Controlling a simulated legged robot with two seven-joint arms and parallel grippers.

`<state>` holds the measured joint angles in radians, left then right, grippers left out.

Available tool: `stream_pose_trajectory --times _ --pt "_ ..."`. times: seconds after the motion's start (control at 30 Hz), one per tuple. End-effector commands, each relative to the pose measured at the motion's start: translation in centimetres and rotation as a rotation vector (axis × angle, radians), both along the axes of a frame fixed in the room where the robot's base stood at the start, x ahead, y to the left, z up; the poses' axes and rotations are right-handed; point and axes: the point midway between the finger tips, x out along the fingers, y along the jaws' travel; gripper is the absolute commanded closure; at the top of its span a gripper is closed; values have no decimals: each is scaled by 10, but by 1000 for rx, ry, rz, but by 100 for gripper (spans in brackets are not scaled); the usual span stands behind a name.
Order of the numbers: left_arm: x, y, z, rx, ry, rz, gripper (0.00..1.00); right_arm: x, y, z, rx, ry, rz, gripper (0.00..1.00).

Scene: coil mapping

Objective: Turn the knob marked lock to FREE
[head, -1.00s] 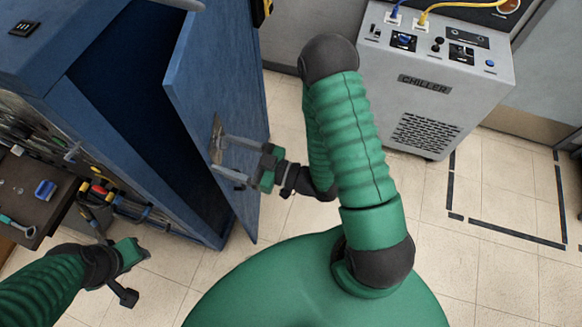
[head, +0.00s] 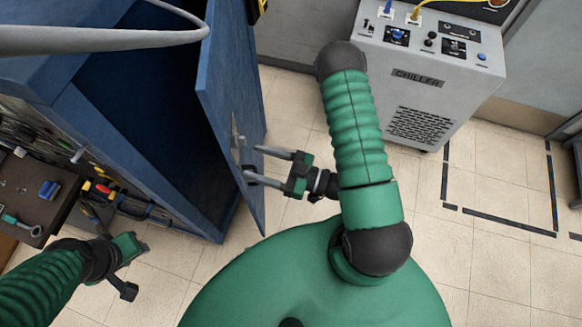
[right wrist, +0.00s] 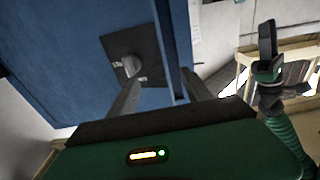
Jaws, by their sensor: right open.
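The blue cabinet door (head: 228,70) stands ajar. A small plate with a handle or knob (head: 238,146) is on its face. In the right wrist view this is a dark plate with a light knob-like piece (right wrist: 131,66); no marking is readable. My right gripper (head: 256,165) is open and empty, its fingers close to the door by that plate. In the right wrist view a finger overlaps the plate; contact is unclear. My left gripper (head: 132,270) is low at the left, its jaws unclear. The chiller (head: 430,85) has several small controls on top, their labels unreadable.
The open blue cabinet (head: 150,150) is dark inside. A grey curved bar (head: 100,40) crosses the top left. A tool-laden brown surface (head: 40,205) is at far left. The tiled floor (head: 480,250) at right is clear, with dark tape marks.

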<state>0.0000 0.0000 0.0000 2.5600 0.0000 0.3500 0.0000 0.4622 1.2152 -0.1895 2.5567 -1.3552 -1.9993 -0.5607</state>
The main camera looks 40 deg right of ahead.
Motion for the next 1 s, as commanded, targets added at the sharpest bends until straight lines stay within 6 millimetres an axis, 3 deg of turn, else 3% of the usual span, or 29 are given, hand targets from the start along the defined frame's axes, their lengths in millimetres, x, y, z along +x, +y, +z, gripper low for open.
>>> stream_pose_trajectory --times 1.0 --pt "0 0 7 0 0 0 64 -64 -48 1 -2 -2 -3 42"
